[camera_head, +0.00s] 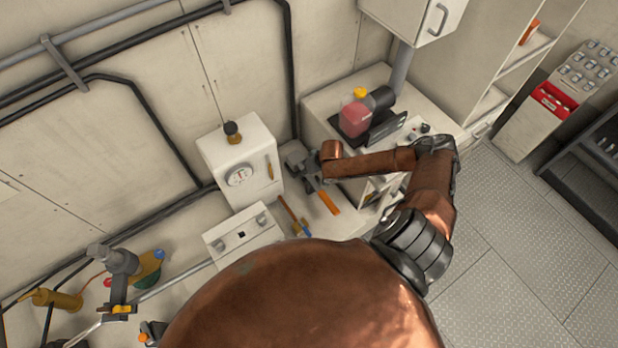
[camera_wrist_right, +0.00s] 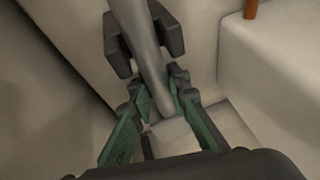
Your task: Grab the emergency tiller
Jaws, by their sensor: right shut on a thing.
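A smooth grey metal bar, which looks like the emergency tiller (camera_wrist_right: 146,55), runs from the top of the right wrist view down between my fingers. My right gripper (camera_wrist_right: 162,95) is shut on it, with green-lined fingers on both sides. A dark bracket (camera_wrist_right: 117,45) sits around or against the bar farther up; I cannot tell if it still grips the bar. In the head view my right gripper (camera_head: 304,168) is beside the white box with a gauge, and the bar is mostly hidden there.
The white gauge box (camera_head: 257,155) stands left of my right gripper. An orange bar (camera_head: 330,203) lies just below it. A cabinet top with a red-filled jug (camera_head: 356,115) is at the right. A white box (camera_head: 243,237) stands below; the floor is clear at right.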

